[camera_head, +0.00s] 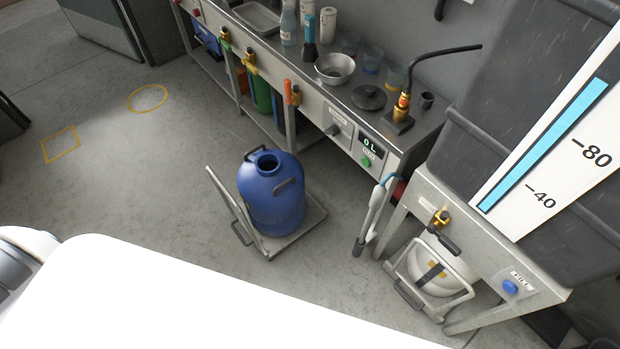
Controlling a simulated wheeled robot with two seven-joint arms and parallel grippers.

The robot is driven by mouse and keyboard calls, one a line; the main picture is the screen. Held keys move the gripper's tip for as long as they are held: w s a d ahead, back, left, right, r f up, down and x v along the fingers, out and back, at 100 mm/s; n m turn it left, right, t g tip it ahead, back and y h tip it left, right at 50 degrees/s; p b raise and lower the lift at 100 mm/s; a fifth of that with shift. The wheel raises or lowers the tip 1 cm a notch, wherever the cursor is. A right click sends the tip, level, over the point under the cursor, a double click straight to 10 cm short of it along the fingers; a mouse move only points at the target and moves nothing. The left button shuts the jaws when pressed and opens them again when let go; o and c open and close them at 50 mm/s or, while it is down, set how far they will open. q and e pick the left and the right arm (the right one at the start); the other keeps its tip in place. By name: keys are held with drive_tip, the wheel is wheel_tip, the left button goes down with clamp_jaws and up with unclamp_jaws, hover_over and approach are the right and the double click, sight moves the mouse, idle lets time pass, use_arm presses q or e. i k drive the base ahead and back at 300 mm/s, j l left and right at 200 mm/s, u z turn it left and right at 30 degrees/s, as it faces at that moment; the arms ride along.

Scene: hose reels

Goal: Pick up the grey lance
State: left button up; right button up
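The grey lance (374,212) hangs steeply tilted at the right end of the workbench, in the gap beside the smaller stand. It has a pale grey body, a dark lower end close to the floor, and a blue hose at its top. I cannot tell exactly what holds it up. Neither of my grippers shows in the head view. Large white parts of my own body fill the lower left, well apart from the lance.
A blue drum (273,198) stands on a trolley (306,232) left of the lance. A white round container (440,264) in a metal frame is close on its right. The workbench (400,141) carries bowls and bottles. Floor at left is clear.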

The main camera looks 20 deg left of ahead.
sight(378, 192)
drive_tip(key=i+j+u, duration=0.1)
drive_tip(key=u, duration=0.85)
drive_tip(key=z, duration=1.15)
drive_tip(key=i+j+u, duration=0.25)
drive_tip(key=j, duration=0.2)
